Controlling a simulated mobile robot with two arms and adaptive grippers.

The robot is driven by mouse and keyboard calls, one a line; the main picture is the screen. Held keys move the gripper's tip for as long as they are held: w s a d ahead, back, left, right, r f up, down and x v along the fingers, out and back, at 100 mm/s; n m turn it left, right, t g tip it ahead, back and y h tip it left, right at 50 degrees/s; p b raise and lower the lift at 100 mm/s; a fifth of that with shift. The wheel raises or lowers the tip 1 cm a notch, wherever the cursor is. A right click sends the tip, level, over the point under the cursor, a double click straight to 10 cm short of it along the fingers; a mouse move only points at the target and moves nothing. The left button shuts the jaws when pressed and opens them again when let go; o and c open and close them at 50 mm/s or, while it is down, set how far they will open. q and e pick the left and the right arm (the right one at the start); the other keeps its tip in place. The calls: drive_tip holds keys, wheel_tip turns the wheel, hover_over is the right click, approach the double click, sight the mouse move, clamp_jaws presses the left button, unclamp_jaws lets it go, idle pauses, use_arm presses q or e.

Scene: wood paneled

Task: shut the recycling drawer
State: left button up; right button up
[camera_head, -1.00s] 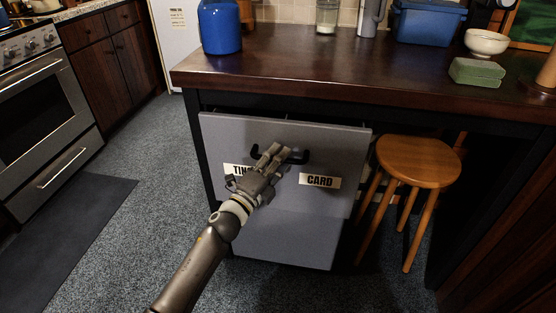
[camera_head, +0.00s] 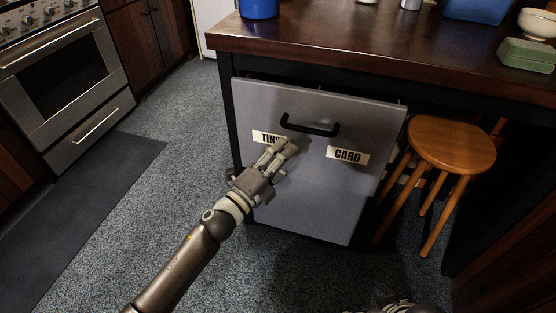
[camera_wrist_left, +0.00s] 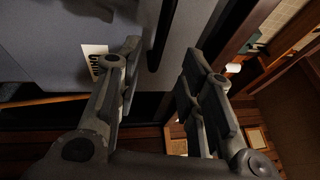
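The grey recycling drawer (camera_head: 310,190) stands partly out from under the dark counter, with a dark gap along its top edge. Its front has a black bar handle (camera_head: 310,126), a TINS label (camera_head: 268,137) and a CARD label (camera_head: 348,155). My left gripper (camera_head: 284,148) is in front of the drawer, below and left of the handle, partly covering the TINS label. In the left wrist view its fingers (camera_wrist_left: 160,52) are apart with nothing held; the dark handle lies beyond them. Contact with the front cannot be told. Part of my right gripper (camera_head: 405,308) shows at the bottom edge.
A wooden stool (camera_head: 452,146) stands close to the drawer's right side. The counter (camera_head: 370,50) overhangs above. An oven (camera_head: 60,75) and a dark mat (camera_head: 85,195) are at the left. Carpet is clear in front of the drawer.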

use_arm(q)
drive_tip(key=shift+v, duration=1)
